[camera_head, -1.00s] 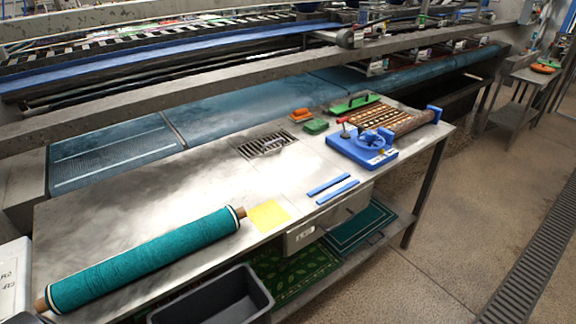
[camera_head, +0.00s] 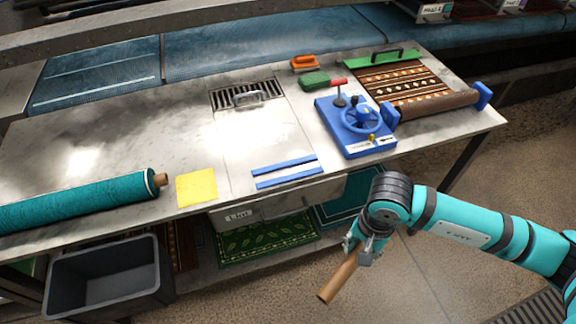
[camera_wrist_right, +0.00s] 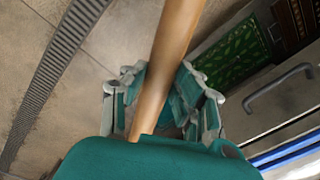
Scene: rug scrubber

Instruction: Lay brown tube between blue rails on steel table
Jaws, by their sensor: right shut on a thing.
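The brown tube (camera_head: 340,277) is in my right gripper (camera_head: 362,252), in front of the table's front edge and over the floor. It hangs tilted, its free end low and to the left. In the right wrist view the tube (camera_wrist_right: 172,50) runs between the shut fingers (camera_wrist_right: 165,100). The two blue rails (camera_head: 287,171) lie parallel on the steel table (camera_head: 130,127) near its front edge, with a bare strip between them. They also show at the lower right of the right wrist view (camera_wrist_right: 290,153). My left gripper is not in view.
A yellow cloth (camera_head: 196,187) and a teal rug roll (camera_head: 80,201) lie left of the rails. A blue device with a handwheel (camera_head: 352,130) stands to their right, near a patterned rug (camera_head: 400,86). A drawer (camera_head: 262,210) and a grey bin (camera_head: 108,275) are below.

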